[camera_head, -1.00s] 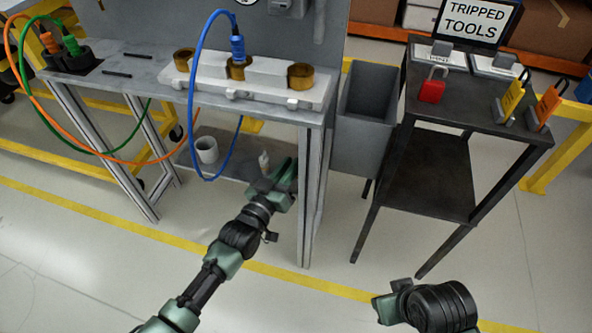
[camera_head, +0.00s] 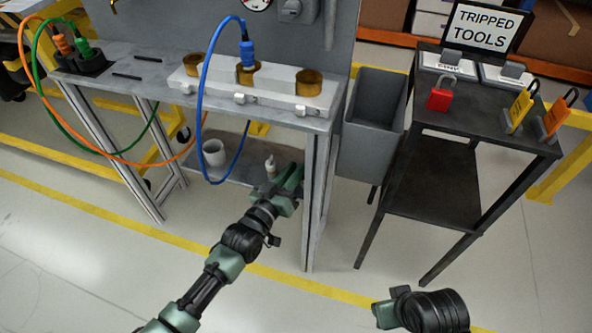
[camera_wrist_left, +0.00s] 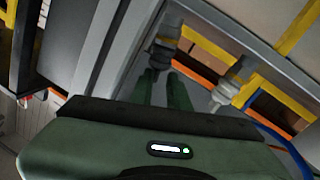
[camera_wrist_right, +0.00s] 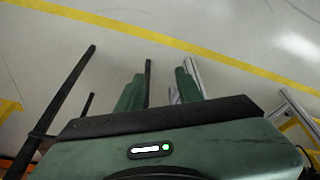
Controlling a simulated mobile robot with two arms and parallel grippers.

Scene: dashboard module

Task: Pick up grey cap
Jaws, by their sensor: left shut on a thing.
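My left gripper (camera_head: 290,185) is low at the right end of the workbench's lower shelf and is shut. In the left wrist view, its fingers (camera_wrist_left: 164,88) close together on a grey stepped fitting at their tips, which looks like the grey cap (camera_wrist_left: 162,45). In the head view the gripper hides that piece. A second, paler fitting (camera_wrist_left: 226,93) stands close beside the fingers; it seems to be the small pale piece (camera_head: 270,164) left of the gripper. My right gripper (camera_wrist_right: 160,90) is over bare floor, fingers apart and empty.
A grey cup (camera_head: 214,152) stands on the lower shelf (camera_head: 240,155). A blue cable (camera_head: 201,110) hangs in front. The bench leg (camera_head: 312,215) is just right of my left gripper. A grey bin (camera_head: 372,125) and a dark tool cart (camera_head: 440,190) stand farther right.

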